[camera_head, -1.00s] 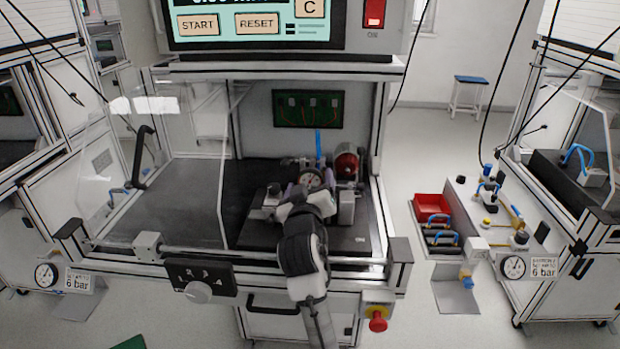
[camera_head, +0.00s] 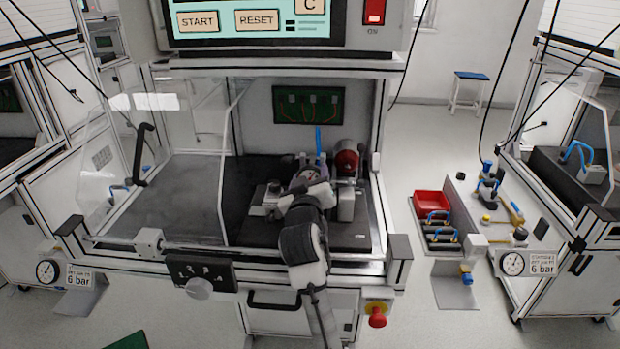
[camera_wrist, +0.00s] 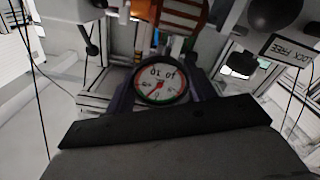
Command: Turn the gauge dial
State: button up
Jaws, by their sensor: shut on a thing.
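The gauge dial (camera_wrist: 161,83) is round, with a white face, a red needle and a green and red rim. It sits in the middle of the wrist view, between the dark fingers of my gripper (camera_wrist: 162,88), which are shut on its sides. In the head view my gripper (camera_head: 308,178) reaches down into the test bay from the front. My own wrist hides most of the dial there.
A fixture block with a red cylinder (camera_head: 346,160) stands just right of my gripper. A clear guard (camera_head: 105,195) is at the left. A selector knob (camera_head: 199,288) and a red stop button (camera_head: 377,317) are on the bench front. The mat's left side is clear.

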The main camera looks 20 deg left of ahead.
jog(key=shift+m, duration=2.8)
jog(key=o, duration=1)
